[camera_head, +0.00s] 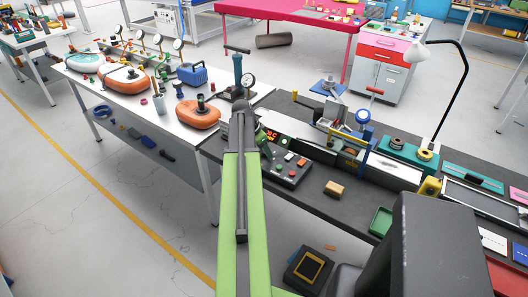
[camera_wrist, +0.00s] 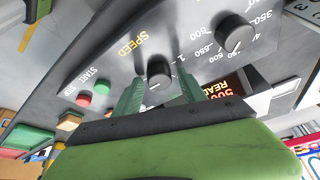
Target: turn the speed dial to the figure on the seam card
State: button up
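The speed dial (camera_wrist: 160,72) is a round black knob on a grey panel, beside the yellow word SPEED, in the wrist view. My gripper (camera_wrist: 160,78) has two green fingers, one on each side of the dial, with a narrow gap around it; it looks open. A second black knob (camera_wrist: 236,34) sits to the right, by a scale with figures such as 350. The dial's own figures and pointer are hard to read. A lit red display (camera_wrist: 228,98) shows below, partly hidden; it also glows in the head view (camera_head: 270,134). I cannot make out a seam card's figure.
Green (camera_wrist: 102,86) and red (camera_wrist: 84,99) buttons marked START and STOP lie left of the dial. In the head view, the control box (camera_head: 291,167) stands on a dark bench (camera_head: 345,206) with a tan block (camera_head: 334,188) nearby. White cards (camera_head: 493,240) lie far right.

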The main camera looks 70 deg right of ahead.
jog(key=c, duration=0.9)
jog(key=shift+a, duration=0.25)
grip_shut()
jog(key=shift+d, duration=0.2)
jog(key=n, duration=0.1)
jog(key=n+t, duration=0.1)
jog(key=n, duration=0.1)
jog(key=n+h, duration=0.1)
jog(key=n, duration=0.1)
jog(key=shift+s+t, duration=0.25)
jog(key=shift+t, duration=0.15)
jog(key=n+t, duration=0.2)
jog(key=n, duration=0.4)
jog(key=shift+n, duration=0.3)
jog(key=shift+t, duration=0.3)
jog(key=shift+d, duration=0.1)
jog(key=o, duration=1.1)
grip_release()
jog(key=shift+o, duration=0.2)
